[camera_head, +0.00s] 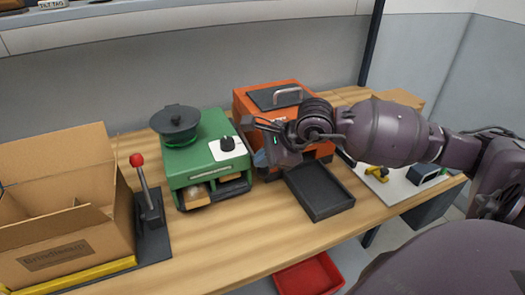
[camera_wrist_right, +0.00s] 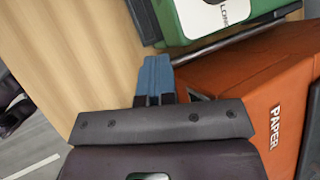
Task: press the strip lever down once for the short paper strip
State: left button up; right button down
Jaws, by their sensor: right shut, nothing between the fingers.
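My right gripper (camera_head: 264,157) is shut and empty. It hangs in front of the orange machine (camera_head: 266,97), near the right side of the green machine (camera_head: 213,149). In the right wrist view its blue fingertips (camera_wrist_right: 154,72) are together above the wooden table. The orange machine's side (camera_wrist_right: 262,88) there reads "PAPER". The green machine (camera_wrist_right: 163,20) carries a white plate (camera_wrist_right: 232,12) with partly cut-off lettering. A dark bar (camera_wrist_right: 235,40) runs between the two machines, close to the fingertips; I cannot tell whether it is the strip lever. My left gripper is not in view.
A black tray (camera_head: 319,191) lies before the orange machine. A red-knobbed lever (camera_head: 145,184) stands beside an open cardboard box (camera_head: 65,215) at left. A dark pot (camera_head: 176,122) sits on the green machine. A red bin (camera_head: 310,275) is below the table edge.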

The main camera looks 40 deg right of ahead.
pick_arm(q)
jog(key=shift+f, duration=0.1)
pick_arm(e)
jog(key=shift+f, duration=0.2)
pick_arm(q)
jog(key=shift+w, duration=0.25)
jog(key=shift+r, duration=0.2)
pick_arm(e)
jog(key=shift+r, duration=0.8)
jog(key=shift+w+r+p, duration=0.2)
jog(key=shift+r+p, duration=0.35)
jog(key=shift+r, duration=0.3)
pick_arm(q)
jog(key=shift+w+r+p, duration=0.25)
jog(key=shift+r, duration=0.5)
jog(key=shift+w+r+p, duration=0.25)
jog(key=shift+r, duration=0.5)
pick_arm(e)
jog(key=shift+w+d+r, duration=0.1)
jog(key=shift+w+r, duration=0.05)
jog(key=shift+r, duration=0.6)
jog(key=shift+w+r, duration=0.1)
jog(key=shift+r, duration=0.65)
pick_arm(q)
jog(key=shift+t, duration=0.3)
pick_arm(e)
jog(key=shift+r, duration=0.1)
